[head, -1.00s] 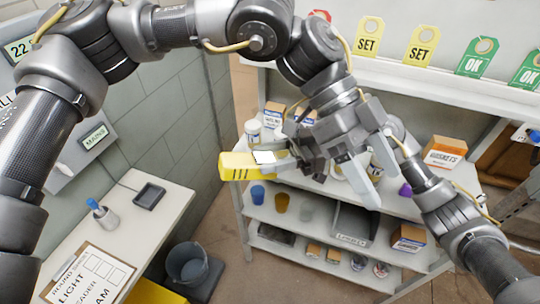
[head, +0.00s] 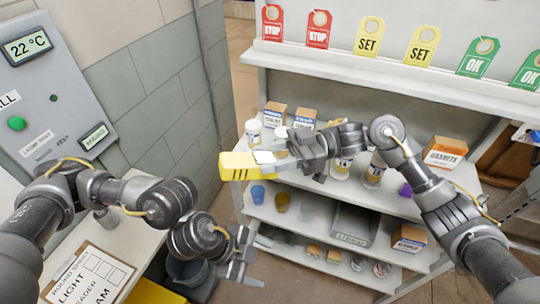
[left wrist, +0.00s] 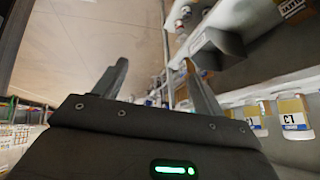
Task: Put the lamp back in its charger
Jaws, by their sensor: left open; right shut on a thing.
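The lamp is a yellow block with dark stripes and a pale top (head: 238,166). It is held in the air in front of the shelf rack in the head view. My right gripper (head: 280,165) is shut on its right end. My left gripper (head: 243,270) is open and empty, low at the bottom middle, below and apart from the lamp. Its two spread fingers also show in the left wrist view (left wrist: 155,85). No charger can be made out now; my left arm covers much of the table where a dark square holder showed earlier.
The white table (head: 135,230) at left holds a clipboard (head: 88,275). A dark bucket (head: 185,270) stands on the floor beside it. The shelf rack (head: 400,205) holds jars, boxes, cups and a grey bin (head: 352,225). Tags hang above it. A grey panel (head: 45,90) is on the left wall.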

